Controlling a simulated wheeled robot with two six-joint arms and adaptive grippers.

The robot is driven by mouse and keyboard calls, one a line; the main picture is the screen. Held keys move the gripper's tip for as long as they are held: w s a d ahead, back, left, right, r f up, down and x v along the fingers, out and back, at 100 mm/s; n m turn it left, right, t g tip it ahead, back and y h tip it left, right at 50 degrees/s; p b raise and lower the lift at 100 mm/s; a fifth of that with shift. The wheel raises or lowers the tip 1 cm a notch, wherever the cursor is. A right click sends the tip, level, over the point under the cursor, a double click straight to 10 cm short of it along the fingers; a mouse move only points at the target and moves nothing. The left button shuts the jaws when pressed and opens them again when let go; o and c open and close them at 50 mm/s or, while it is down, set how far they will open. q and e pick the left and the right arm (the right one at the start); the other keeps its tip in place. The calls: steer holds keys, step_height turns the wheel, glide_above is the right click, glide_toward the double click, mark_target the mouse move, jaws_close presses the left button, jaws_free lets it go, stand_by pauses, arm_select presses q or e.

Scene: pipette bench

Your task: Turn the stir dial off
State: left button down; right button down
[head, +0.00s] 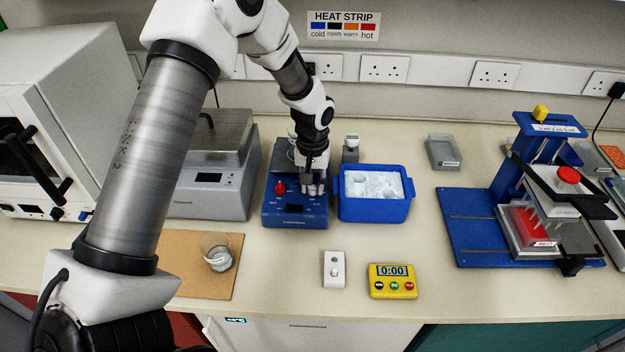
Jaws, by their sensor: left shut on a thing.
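A blue stirrer base (283,215) stands near the middle of the bench, with a red knob (280,187) at the left of its front and a small dark display below. My left arm reaches down from above, and my left gripper (314,188) is at the right part of the stirrer's front. It is shut on what seems to be the stir dial there; the fingers hide the dial, so its setting cannot be read. My right gripper is not in view.
A blue ice bucket (376,208) stands close to the right of the stirrer. A grey balance (205,195) is to its left. In front are a beaker (218,256) on a cork mat (185,283), a white switch box (334,270) and a yellow timer (393,282). A blue press (470,225) stands at right.

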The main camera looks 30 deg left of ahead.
arm_select(q)
steer(key=n+p, duration=0.1)
steer(key=n, duration=0.3)
steer(key=shift+s+f+n, duration=0.1)
steer(key=shift+s+n, duration=0.05)
steer(key=shift+n, duration=0.15)
steer(key=n+p, duration=0.1)
steer(key=n, duration=0.4)
steer(key=shift+p, duration=0.35)
steer(key=n+p, duration=0.1)
steer(key=n, duration=0.4)
steer(key=shift+n+p, duration=0.3)
steer(key=shift+n, duration=0.1)
steer(key=shift+n+p, duration=0.65)
steer(key=shift+n, duration=1.35)
steer(key=shift+f, duration=0.1)
steer(key=c, duration=1.1)
jaws_free()
steer(key=shift+o, duration=0.8)
